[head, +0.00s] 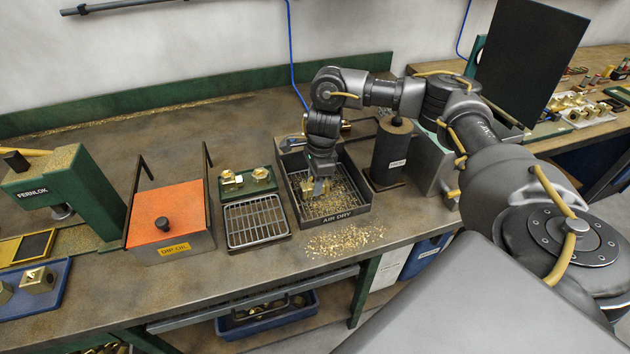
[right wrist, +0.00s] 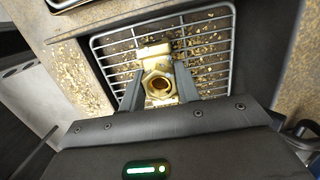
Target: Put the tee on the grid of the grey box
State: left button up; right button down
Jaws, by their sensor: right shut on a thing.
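The brass tee (head: 309,192) is between the fingers of my right gripper (head: 317,186), inside the walls of the grey box (head: 361,213) marked AIR DRY. In the right wrist view the gripper (right wrist: 160,84) is shut on the tee (right wrist: 155,54), with its round opening facing the camera. The wire grid (right wrist: 216,52) of the box lies behind the tee, with brass chips around it. I cannot tell whether the tee touches the grid. My left gripper is not in view.
Left of the box are a wire rack (head: 257,222), a green holder (head: 262,182) with brass fittings and an orange-lidded dip tank (head: 167,212). A dark cylinder (head: 391,152) stands close on the right. Loose chips (head: 343,240) lie in front.

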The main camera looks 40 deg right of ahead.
jog(key=shift+f, duration=0.15)
jog(key=c, duration=1)
grip_release()
jog(key=shift+r, duration=0.45)
jog(key=r, duration=0.3)
jog(key=d+r, duration=0.1)
jog(key=r, duration=0.7)
jog(key=shift+s+d+r+p, duration=0.2)
jog(key=shift+s+p, duration=0.05)
jog(key=shift+p, duration=0.05)
jog(key=shift+a, duration=0.1)
